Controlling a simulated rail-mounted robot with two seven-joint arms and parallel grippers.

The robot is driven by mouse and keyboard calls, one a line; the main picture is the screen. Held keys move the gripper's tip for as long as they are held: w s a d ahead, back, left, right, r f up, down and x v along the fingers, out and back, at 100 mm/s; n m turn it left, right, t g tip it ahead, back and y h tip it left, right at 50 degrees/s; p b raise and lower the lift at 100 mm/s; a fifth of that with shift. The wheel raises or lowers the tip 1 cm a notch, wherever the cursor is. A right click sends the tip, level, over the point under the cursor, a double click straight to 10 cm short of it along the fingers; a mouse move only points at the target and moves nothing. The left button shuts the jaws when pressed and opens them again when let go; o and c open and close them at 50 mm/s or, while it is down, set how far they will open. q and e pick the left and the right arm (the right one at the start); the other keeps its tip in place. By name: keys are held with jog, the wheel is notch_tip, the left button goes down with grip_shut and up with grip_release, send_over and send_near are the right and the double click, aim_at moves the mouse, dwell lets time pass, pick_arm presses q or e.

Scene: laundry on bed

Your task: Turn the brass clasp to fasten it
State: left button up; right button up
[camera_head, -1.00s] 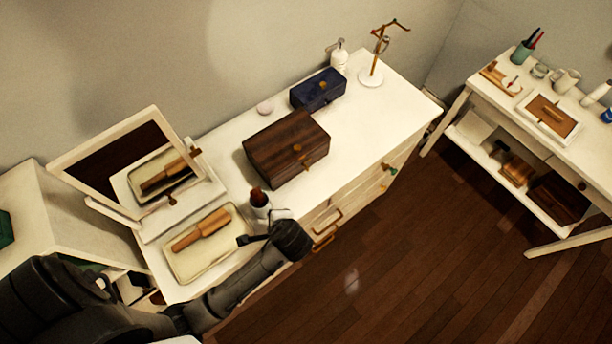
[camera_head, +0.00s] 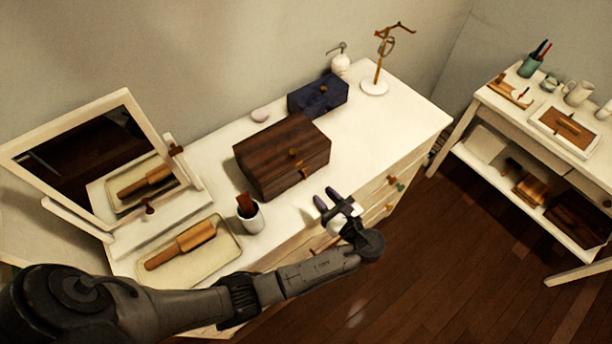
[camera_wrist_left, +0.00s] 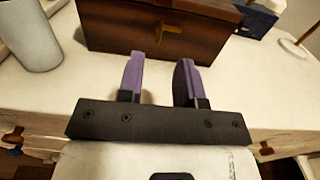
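A dark brown wooden box (camera_head: 262,162) stands closed on the white dresser. In the left wrist view the clasp (camera_wrist_left: 170,28) shows on the box front, beyond my fingers. Whether it is fastened I cannot tell. My left gripper (camera_head: 327,197) is open and empty, its purple fingers apart, in front of and to the right of the box. In the left wrist view the gripper (camera_wrist_left: 159,62) points toward the box, apart from it. My right gripper is not in view.
A small blue box (camera_head: 312,97) with a brass fitting stands behind the wooden box. A white cup (camera_head: 251,218) holding a brown item and a tray (camera_head: 150,279) with a brush are to the left. A mirror (camera_head: 85,160) stands far left. Dresser top right of the box is clear.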

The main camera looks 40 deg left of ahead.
aim_at(306, 177)
pick_arm(q)
jog(key=a, duration=0.2)
jog(key=w+a, duration=0.1)
jog(key=a, duration=0.5)
jog(key=shift+w+a, duration=0.15)
jog(key=shift+w, duration=0.15)
grip_shut()
